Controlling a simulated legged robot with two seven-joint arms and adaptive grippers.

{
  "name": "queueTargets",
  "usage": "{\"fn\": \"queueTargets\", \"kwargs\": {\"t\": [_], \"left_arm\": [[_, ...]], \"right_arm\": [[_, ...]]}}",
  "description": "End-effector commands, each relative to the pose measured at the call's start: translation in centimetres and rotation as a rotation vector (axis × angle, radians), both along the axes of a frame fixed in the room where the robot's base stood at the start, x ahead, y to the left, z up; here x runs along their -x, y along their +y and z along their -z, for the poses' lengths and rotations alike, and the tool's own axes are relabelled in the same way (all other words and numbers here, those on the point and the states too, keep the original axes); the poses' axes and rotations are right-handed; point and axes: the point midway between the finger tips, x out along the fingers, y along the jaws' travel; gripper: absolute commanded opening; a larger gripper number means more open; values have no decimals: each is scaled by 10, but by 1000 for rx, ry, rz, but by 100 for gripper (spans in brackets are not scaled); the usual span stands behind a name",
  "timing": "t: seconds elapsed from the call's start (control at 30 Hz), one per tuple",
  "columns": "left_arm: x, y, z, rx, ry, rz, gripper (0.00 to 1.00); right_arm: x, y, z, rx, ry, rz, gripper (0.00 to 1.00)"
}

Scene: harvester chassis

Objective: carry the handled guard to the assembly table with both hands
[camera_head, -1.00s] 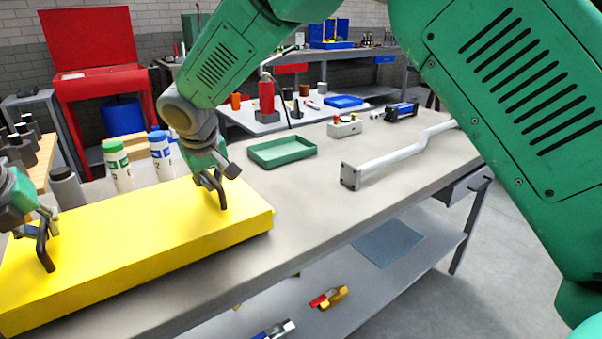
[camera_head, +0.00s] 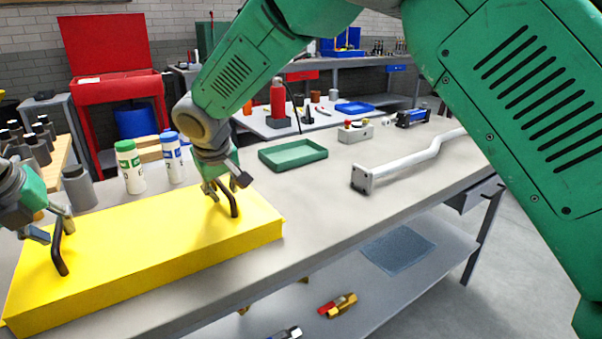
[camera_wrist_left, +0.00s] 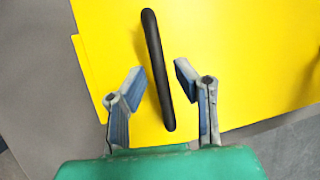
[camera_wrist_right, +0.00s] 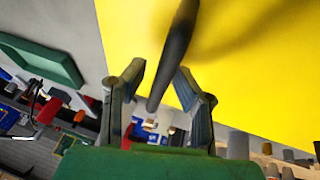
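The handled guard (camera_head: 150,248) is a long yellow panel lying on the grey table top (camera_head: 330,215) at the front left. It has two dark bar handles. My left gripper (camera_head: 52,222) is at the near-left handle (camera_head: 60,250). In the left wrist view its fingers (camera_wrist_left: 158,72) are apart, with the handle (camera_wrist_left: 156,65) between them and gaps on both sides. My right gripper (camera_head: 227,185) is at the other handle (camera_head: 229,201). In the right wrist view its fingers (camera_wrist_right: 160,70) are spread on either side of the handle (camera_wrist_right: 175,50).
Behind the guard stand a green-capped bottle (camera_head: 130,168), a blue-capped bottle (camera_head: 172,158) and a grey cylinder (camera_head: 78,187). A green tray (camera_head: 293,155) and a bent pale bar (camera_head: 400,164) lie farther right. The table between guard and bar is clear.

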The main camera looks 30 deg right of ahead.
Motion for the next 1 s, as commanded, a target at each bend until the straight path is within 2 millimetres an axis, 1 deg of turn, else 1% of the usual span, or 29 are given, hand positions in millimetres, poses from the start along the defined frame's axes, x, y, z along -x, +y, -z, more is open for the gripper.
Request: {"fn": "queueTargets", "kwargs": {"t": [0.03, 0.3, 0.4, 0.5, 0.63, 0.73, 0.87, 1.0], "left_arm": [[3, 2, -11, 2, -5, 0, 26], [26, 12, -63, 2, -4, -1, 26], [32, 15, -78, 1, -4, 0, 26], [37, 17, -88, 2, -3, -2, 26], [40, 18, -94, 0, -1, -1, 26], [41, 19, -95, 0, 0, -1, 26], [41, 18, -95, 1, 0, -1, 26], [41, 18, -95, 1, -1, -1, 26]], "right_arm": [[0, 0, 0, 0, -1, 0, 26], [0, 0, 0, 0, 0, 0, 26], [0, 0, 0, 0, 0, 0, 26], [0, 0, 0, 0, 0, 0, 26], [0, 1, -2, 0, -1, 0, 26], [3, 2, -11, 0, -4, -1, 26], [12, 6, -32, 0, -4, -1, 26], [24, 12, -60, 1, -4, 0, 26]]}}
